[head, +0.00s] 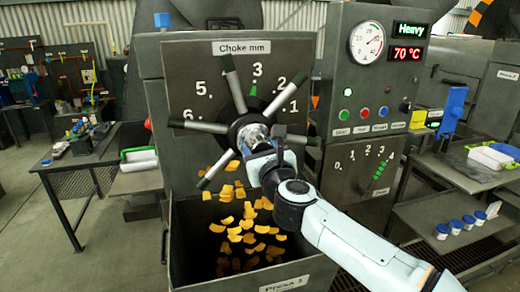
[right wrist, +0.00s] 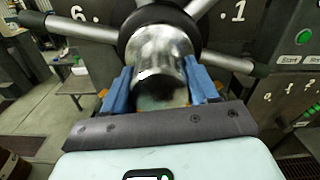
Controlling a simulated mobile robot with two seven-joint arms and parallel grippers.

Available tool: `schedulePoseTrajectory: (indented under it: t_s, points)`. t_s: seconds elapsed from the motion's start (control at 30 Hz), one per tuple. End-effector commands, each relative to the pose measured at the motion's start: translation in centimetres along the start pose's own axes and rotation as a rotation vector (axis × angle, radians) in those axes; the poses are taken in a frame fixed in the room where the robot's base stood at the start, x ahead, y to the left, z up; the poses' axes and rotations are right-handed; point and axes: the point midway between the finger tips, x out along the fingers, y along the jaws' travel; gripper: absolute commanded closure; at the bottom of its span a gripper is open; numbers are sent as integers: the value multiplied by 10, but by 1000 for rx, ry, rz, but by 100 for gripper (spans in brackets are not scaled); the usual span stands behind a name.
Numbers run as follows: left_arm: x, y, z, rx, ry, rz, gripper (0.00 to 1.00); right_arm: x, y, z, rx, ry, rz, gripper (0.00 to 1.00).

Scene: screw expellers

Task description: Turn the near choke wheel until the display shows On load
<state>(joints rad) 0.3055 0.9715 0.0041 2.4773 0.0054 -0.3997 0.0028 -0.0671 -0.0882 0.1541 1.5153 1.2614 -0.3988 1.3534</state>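The near choke wheel (head: 240,122) has several grey spokes with dark tips around a metal hub. It stands on the front of a grey panel marked "Choke mm" (head: 241,48), with numbers around it and a green mark below the 3. The display (head: 411,29) reads "Heavy". My right gripper (head: 262,140) is at the hub, straight in front of the wheel. In the right wrist view, the blue fingers of the right gripper (right wrist: 160,88) close on both sides of the shiny hub (right wrist: 158,58). My left gripper is not in view.
Below the wheel is an open bin (head: 185,240) with orange flakes, labelled "Press 1". A temperature display (head: 407,54) reads 70 °C, beside a round gauge (head: 367,43). Coloured buttons (head: 364,113) sit right of the wheel. A side table (head: 75,160) stands left.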

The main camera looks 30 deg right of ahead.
Motion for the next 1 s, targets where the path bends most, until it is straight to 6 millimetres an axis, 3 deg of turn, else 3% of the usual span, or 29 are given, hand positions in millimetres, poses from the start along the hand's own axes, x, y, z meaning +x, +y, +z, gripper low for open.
schedulePoseTrajectory:
  t_s: [0.33,1.0]
  points:
    - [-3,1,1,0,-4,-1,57,0,0,0,-68,1,0,96]
    - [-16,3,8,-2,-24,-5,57,0,0,0,-471,0,-1,96]
